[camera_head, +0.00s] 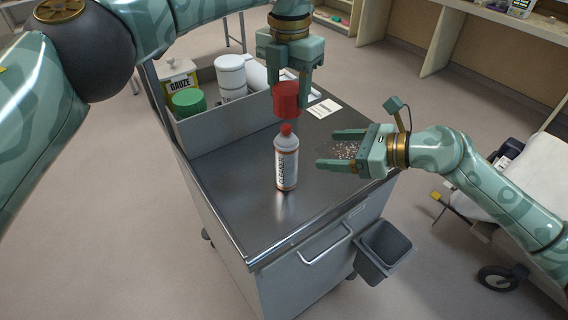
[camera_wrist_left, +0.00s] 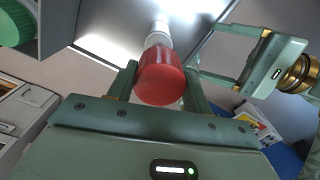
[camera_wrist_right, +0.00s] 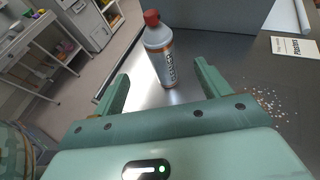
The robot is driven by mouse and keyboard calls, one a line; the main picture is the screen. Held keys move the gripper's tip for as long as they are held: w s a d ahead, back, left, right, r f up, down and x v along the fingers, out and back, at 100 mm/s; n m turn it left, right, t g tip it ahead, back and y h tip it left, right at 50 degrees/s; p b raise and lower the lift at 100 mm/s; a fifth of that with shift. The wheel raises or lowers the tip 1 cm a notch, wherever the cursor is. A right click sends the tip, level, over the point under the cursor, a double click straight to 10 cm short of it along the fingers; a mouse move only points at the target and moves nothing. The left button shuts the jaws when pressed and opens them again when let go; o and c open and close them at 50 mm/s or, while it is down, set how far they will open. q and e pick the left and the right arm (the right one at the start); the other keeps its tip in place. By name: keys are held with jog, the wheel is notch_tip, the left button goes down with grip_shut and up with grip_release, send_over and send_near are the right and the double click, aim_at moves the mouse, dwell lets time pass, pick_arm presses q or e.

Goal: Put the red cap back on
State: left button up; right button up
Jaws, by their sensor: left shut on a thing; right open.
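The red cap (camera_head: 286,98) is held between the fingers of my left gripper (camera_head: 290,92), which is shut on it. It also shows large in the left wrist view (camera_wrist_left: 161,79). The white cleaner bottle (camera_head: 286,168) stands upright on the steel cart top with a smaller red tip. In the head view the cap appears just above that tip; the exact gap is hard to tell. My right gripper (camera_head: 327,149) is open and empty, right of the bottle, fingers pointing at it. In the right wrist view the bottle (camera_wrist_right: 160,62) stands beyond the open fingers.
Pale specks (camera_wrist_right: 268,103) and a card (camera_head: 324,108) lie on the top. A small waste bin (camera_head: 383,247) hangs at the cart's side.

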aim_at(287, 149)
pick_arm(q)
jog(key=shift+a, duration=0.1)
pick_arm(e)
jog(key=x, duration=1.2)
jog(key=c, duration=1.5)
pick_arm(q)
jog(key=shift+f, duration=2.5)
jog(key=shift+f, duration=0.1)
jog(key=shift+f, duration=0.8)
jog(key=shift+f, duration=0.65)
jog(key=o, duration=1)
jog(key=shift+o, duration=0.3)
pick_arm(e)
jog(key=shift+a, duration=0.1)
